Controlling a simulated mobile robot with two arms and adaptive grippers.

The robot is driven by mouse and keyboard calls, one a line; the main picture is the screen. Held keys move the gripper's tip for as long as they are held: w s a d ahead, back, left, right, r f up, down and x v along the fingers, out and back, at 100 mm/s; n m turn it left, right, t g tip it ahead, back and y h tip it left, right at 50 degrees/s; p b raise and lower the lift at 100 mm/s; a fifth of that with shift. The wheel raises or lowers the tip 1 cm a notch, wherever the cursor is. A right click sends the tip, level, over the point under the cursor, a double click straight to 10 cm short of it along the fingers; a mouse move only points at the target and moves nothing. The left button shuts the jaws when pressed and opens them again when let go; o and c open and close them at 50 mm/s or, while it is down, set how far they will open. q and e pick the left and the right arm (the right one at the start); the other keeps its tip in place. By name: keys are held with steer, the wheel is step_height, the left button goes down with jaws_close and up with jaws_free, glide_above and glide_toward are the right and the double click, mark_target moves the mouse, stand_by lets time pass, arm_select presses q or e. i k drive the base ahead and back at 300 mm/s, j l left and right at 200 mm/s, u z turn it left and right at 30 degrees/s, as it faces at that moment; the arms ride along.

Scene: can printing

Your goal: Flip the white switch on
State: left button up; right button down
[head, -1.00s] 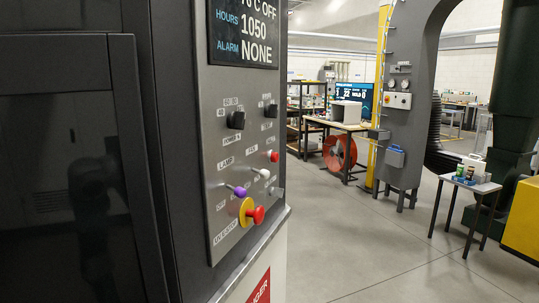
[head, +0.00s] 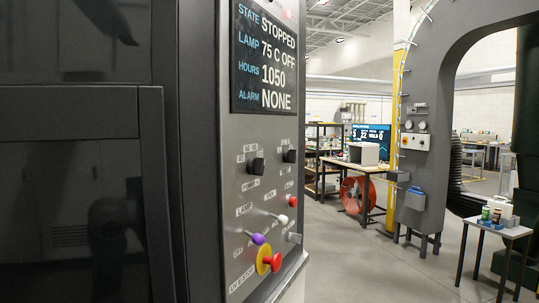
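The white switch (head: 282,218) is a small lever with a white knob on the grey control panel (head: 235,190). It sits below a small red knob (head: 291,201) and up and to the right of a purple-tipped lever (head: 257,238). I see the panel at a steep angle, so I cannot tell the switch's on or off position. The display (head: 265,62) above reads STATE STOPPED, LAMP 75 C OFF, HOURS 1050, ALARM NONE. Neither of my grippers is in view.
A red push button on a yellow base (head: 268,261) sticks out below the levers. Two black rotary knobs (head: 257,165) (head: 290,156) sit higher up. A dark glass door (head: 70,210) fills the left. Open floor (head: 345,255) lies to the right, with a small table (head: 498,229) beyond.

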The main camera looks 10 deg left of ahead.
mark_target(282, 220)
steer(key=i+l+u, duration=0.3)
steer(key=l, duration=0.6)
steer(key=i+l+u, duration=0.15)
steer(key=l+u, duration=0.15)
steer(key=l, duration=0.6)
steer(key=l+u, duration=0.35)
steer(key=l, duration=0.6)
